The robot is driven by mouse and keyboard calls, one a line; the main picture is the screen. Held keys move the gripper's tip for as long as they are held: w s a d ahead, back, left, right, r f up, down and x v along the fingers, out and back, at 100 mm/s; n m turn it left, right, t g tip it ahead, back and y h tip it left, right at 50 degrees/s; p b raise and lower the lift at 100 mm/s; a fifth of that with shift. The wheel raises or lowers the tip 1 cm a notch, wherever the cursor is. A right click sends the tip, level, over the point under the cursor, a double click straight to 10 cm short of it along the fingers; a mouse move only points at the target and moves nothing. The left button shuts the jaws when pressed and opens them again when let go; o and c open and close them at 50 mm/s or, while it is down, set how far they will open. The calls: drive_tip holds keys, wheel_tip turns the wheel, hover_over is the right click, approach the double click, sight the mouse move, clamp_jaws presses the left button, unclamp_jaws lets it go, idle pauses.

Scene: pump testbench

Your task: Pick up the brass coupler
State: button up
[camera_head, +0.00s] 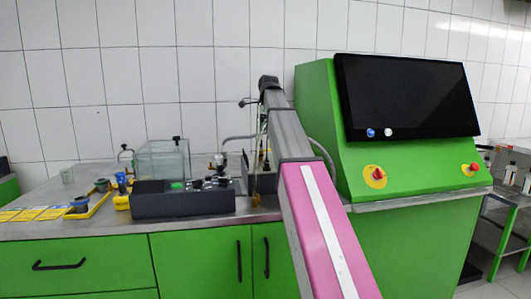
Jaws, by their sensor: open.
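My arm reaches up and away over the bench, and its wrist bends down at the far end. My gripper (257,188) hangs below the wrist, partly hidden behind my arm. It is open and low over the bench, just right of the black control box. I cannot make out its fingertips clearly. A small brass-coloured spot shows at or just under the gripper near the bench's front edge. It is too small to tell whether this is the brass coupler, or whether the gripper touches it.
The black control box (183,205) stands on the grey bench (120,225). A clear tank (163,160) is behind it. Yellow trays (90,207) with dark cups and yellow cards (30,214) lie left. A green console (318,105) with a black screen (405,95) stands close right of my arm.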

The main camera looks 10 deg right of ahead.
hover_over(261, 154)
drive_tip(key=f, duration=0.5)
drive_tip(key=shift+w+d+f, duration=0.1)
drive_tip(key=shift+w+d, duration=0.15)
drive_tip(key=shift+w+a+f, duration=0.15)
drive_tip(key=shift+w+f, duration=0.05)
drive_tip(key=shift+f, duration=1.15)
drive_tip(key=shift+w+a+f, duration=0.1)
drive_tip(key=shift+w+f, duration=0.05)
drive_tip(key=shift+f, duration=1.2)
clamp_jaws()
